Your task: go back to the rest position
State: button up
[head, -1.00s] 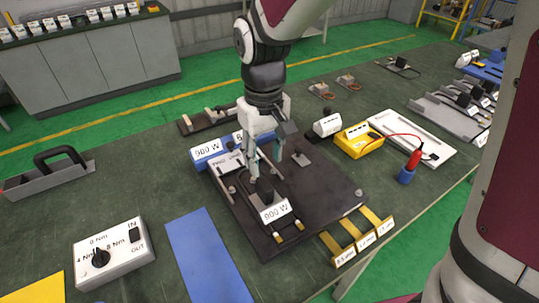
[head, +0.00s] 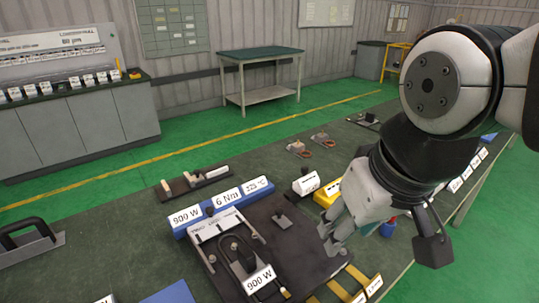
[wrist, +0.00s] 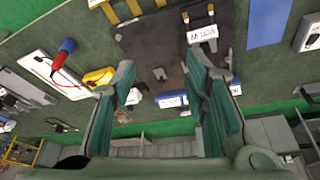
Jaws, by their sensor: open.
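My gripper (head: 338,232) hangs above the right part of the dark work plate in the head view, raised and empty. In the wrist view my gripper (wrist: 168,88) shows two green fingers spread apart with nothing between them. The heating element tagged 900 W (head: 258,278) sits on the dark plate (head: 305,262), to the left of my gripper and apart from it. Its 900 W tag also shows in the wrist view (wrist: 202,34). A blue block (head: 225,199) with 900 W, 6 Nm and 225 °C labels stands behind the plate.
A yellow meter (wrist: 98,77) and a red probe in a blue holder (wrist: 64,50) lie beside the plate. Yellow labelled slots (head: 350,285) are at its front right. A grey handled tool (head: 28,240) is at the far left. A green-topped table (head: 262,60) stands behind.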

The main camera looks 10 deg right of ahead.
jog(key=shift+s+d, duration=0.35)
jog(key=shift+s, duration=0.5)
